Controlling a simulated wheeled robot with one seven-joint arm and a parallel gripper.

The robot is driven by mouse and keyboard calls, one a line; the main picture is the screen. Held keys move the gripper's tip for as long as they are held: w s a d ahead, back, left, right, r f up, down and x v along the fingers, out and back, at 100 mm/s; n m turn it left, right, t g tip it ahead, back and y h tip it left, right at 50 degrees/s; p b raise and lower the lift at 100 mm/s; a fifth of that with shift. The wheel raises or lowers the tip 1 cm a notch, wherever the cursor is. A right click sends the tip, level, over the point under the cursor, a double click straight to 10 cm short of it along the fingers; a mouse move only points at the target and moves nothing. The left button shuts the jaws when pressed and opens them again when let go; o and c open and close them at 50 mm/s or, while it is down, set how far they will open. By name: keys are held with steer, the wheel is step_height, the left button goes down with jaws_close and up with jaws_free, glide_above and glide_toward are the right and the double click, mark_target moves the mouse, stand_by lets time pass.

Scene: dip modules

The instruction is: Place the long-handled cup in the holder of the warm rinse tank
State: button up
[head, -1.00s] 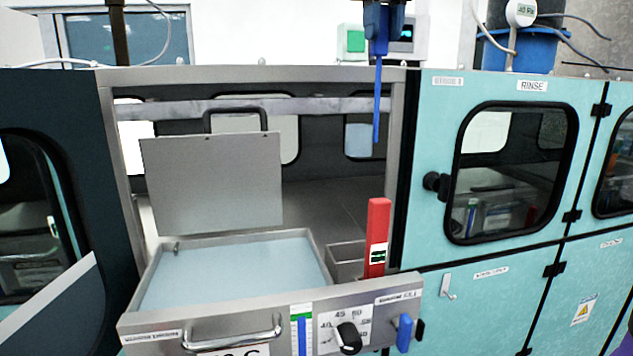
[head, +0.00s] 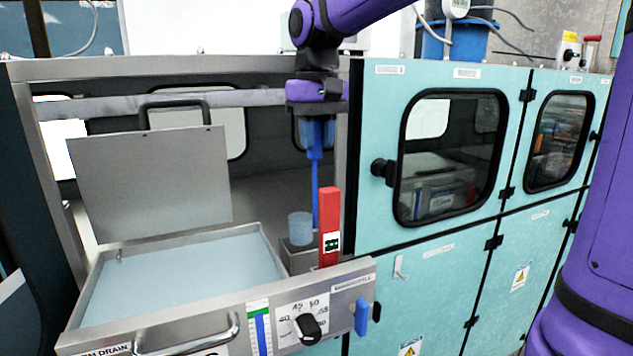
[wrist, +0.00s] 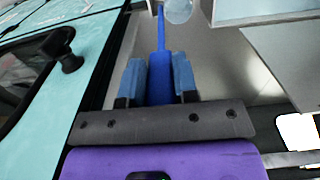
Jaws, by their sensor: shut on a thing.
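My gripper (head: 317,138) is shut on the blue handle (head: 315,185) of the long-handled cup, with the handle hanging about upright. The cup's translucent pale-blue bowl (head: 300,228) is at the handle's lower end, at the mouth of the small metal holder (head: 297,262). I cannot tell whether it is inside or just above it. The holder sits at the right side of the warm rinse tank (head: 95,285), which holds pale-blue liquid. In the wrist view the handle (wrist: 160,50) runs between blue fingers to the bowl (wrist: 179,10), partly cut off by the frame edge.
The tank's raised lid (head: 150,185) stands left of the gripper. A steel frame post and a teal cabinet (head: 440,280) with a black knob (head: 383,171) are close on the right.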

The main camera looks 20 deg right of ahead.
step_height(320, 180, down, 9)
steer(key=shift+r, duration=0.2)
stand_by(0.3)
steer(key=shift+f, duration=0.15)
steer(key=o, duration=0.8)
steer(key=shift+o, duration=0.2)
step_height(320, 180, up, 12)
steer(key=shift+r, duration=0.15)
steer(key=s+d+f+t, duration=0.2)
steer(key=s+f, duration=0.3)
steer(key=s, duration=0.5)
steer(key=s+d+f+t, duration=0.3)
steer(key=s+d+f, duration=0.1)
steer(key=s, duration=0.7)
steer(key=shift+s+d+f, duration=0.2)
steer(key=shift+d+f, duration=0.15)
steer(key=shift+f, duration=0.5)
